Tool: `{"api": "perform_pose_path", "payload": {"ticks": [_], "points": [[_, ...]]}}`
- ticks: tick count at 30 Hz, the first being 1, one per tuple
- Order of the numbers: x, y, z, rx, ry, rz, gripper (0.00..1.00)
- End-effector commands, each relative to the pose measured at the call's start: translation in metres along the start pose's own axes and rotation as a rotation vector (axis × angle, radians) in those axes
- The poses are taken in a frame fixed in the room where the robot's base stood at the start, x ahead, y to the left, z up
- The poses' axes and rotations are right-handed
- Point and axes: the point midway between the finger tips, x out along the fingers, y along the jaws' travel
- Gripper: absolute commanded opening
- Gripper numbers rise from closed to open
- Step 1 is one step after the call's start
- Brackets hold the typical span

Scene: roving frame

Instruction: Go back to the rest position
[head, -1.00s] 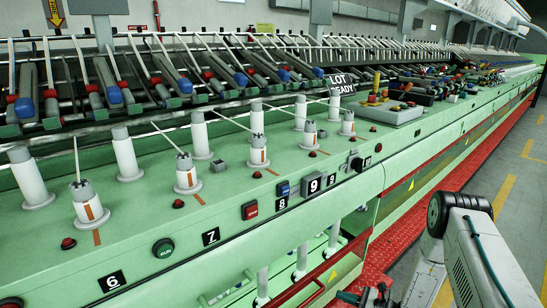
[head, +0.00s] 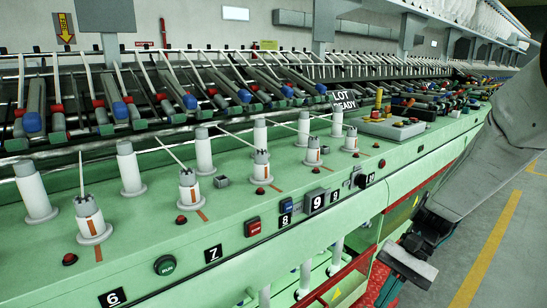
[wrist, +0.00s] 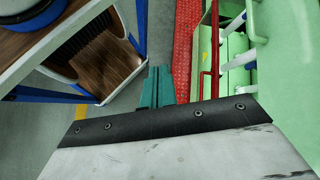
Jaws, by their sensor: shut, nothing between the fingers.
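My gripper (wrist: 156,88) shows in the wrist view as two teal fingers side by side, closed with nothing between them. It points down past the machine's front side, over the strip between the red mat and the grey floor. In the head view my gripper (head: 388,290) hangs low at the right, in front of the green machine, partly hidden by the wrist. My grey arm comes down from the upper right. The fingers look clear of the machine's front.
A long green spinning machine (head: 150,235) with white bobbins, numbered labels and buttons runs along the left. A LOT READY sign (head: 343,101) stands on it. Open grey floor with a yellow line (head: 488,250) lies at the right.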

Motion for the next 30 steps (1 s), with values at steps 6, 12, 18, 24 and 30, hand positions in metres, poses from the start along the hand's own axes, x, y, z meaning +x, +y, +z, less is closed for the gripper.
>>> {"api": "perform_pose_path", "payload": {"ticks": [6, 12, 18, 24, 30], "points": [[-0.022, 0.027, 0.064, -0.164, 0.174, 0.201, 0.0], [-0.037, 0.052, 0.11, -0.292, 0.341, 0.357, 0.0], [-0.049, 0.073, 0.151, -0.402, 0.518, 0.471, 0.0], [-0.055, 0.08, 0.183, -0.484, 0.67, 0.496, 0.0], [-0.061, 0.076, 0.2, -0.531, 0.751, 0.481, 0.0]]}}
